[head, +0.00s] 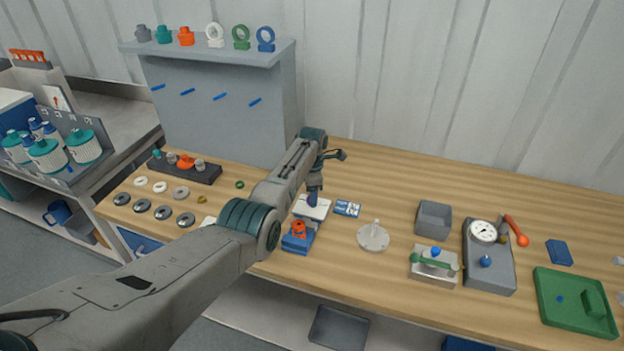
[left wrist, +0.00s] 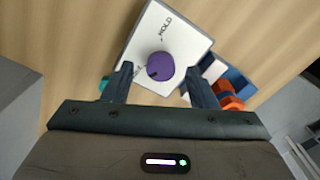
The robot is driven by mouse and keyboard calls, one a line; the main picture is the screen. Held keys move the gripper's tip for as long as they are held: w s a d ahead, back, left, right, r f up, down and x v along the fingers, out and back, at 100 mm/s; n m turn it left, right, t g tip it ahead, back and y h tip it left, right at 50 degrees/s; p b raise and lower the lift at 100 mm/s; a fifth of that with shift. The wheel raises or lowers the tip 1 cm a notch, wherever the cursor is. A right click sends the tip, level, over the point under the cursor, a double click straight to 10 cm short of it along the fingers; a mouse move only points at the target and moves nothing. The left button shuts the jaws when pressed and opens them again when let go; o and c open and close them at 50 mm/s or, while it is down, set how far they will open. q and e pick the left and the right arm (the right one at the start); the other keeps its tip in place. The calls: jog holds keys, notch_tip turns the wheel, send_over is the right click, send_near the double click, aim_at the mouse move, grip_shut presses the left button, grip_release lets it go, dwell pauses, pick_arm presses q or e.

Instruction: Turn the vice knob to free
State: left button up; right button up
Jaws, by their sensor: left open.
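The purple vice knob (left wrist: 160,66) sits on a white panel (left wrist: 170,32) marked "HOLD" near its top. A dark pointer mark on the knob faces lower left, away from "HOLD", towards a second label mostly hidden by a finger. My left gripper (left wrist: 159,72) is open, with one fingertip on each side of the knob and visible gaps between. In the head view my left gripper (head: 314,186) points down over the white panel (head: 318,213). The blue vice (head: 296,243) with an orange part (head: 298,229) stands just in front of the panel. My right gripper is out of view.
A blue-and-white card (head: 347,209) and a round pale disc (head: 373,238) lie right of the panel. A grey box (head: 433,220) and a gauge unit (head: 489,266) stand further right. A shelf unit (head: 220,110) rises behind on the left.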

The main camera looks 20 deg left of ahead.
pick_arm(q)
notch_tip(320, 180, up, 10)
jog(key=b, duration=0.2)
jog(key=shift+f, duration=0.2)
dwell(0.3)
